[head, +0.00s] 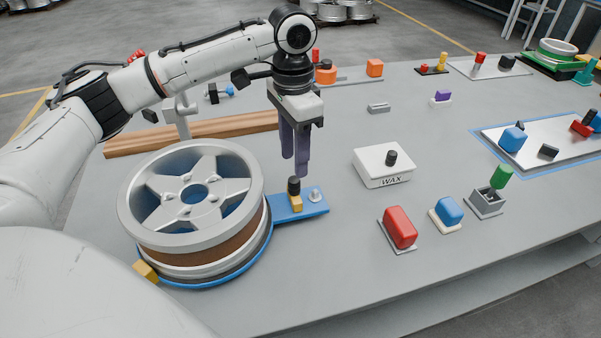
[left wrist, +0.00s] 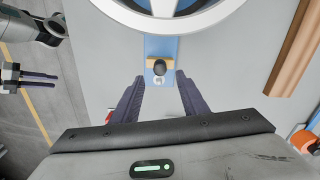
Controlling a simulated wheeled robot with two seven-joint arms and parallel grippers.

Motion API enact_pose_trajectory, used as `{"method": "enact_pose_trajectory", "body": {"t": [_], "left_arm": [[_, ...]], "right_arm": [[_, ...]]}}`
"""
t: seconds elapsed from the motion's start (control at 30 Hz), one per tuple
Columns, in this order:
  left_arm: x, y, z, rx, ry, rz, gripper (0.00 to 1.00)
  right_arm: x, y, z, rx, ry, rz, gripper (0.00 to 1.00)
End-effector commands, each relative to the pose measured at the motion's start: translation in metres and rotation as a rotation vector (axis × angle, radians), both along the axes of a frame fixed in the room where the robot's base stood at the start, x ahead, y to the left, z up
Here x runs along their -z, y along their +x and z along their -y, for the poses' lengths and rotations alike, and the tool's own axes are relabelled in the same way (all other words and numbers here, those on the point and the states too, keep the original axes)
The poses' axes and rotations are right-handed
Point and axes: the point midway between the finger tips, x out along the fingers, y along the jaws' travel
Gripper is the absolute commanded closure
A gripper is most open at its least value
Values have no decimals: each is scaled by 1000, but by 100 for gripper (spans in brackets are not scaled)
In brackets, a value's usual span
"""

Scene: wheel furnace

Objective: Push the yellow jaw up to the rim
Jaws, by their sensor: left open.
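The yellow jaw (head: 296,203) with an upright black knob (head: 294,186) sits on the blue arm (head: 285,212) of the wheel's base. It also shows in the left wrist view (left wrist: 150,63). A strip of blue shows between the jaw and the rim of the silver wheel (head: 255,190), so they look apart. My left gripper (head: 296,170) is open and empty, pointing down just above the knob. In the left wrist view the knob lies ahead, between the lines of the two fingers. My right gripper (left wrist: 40,79) shows small at the left of that view; its opening is unclear.
A silver bolt head (head: 315,195) stands near the outer end of the blue arm. A second yellow block (head: 145,271) touches the wheel base's left side. The white WAX box (head: 384,165) stands to the right. Wooden beams (head: 215,128) lie behind. The table front is clear.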

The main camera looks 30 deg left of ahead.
Motion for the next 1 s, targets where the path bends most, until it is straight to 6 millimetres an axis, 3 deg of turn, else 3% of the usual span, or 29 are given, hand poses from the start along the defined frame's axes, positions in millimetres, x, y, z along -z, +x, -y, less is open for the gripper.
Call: {"method": "enact_pose_trajectory", "body": {"t": [0.2,0.4,0.77,1.0], "left_arm": [[43,0,0,1,1,-2,60],[67,0,0,1,0,-1,60],[73,0,0,1,0,1,60],[73,0,1,1,0,0,97]], "right_arm": [[5,-5,0,-1,0,-12,69],[4,-2,-1,-1,0,-6,69],[0,5,-1,-1,1,10,69],[0,4,-1,-1,2,9,69]]}}
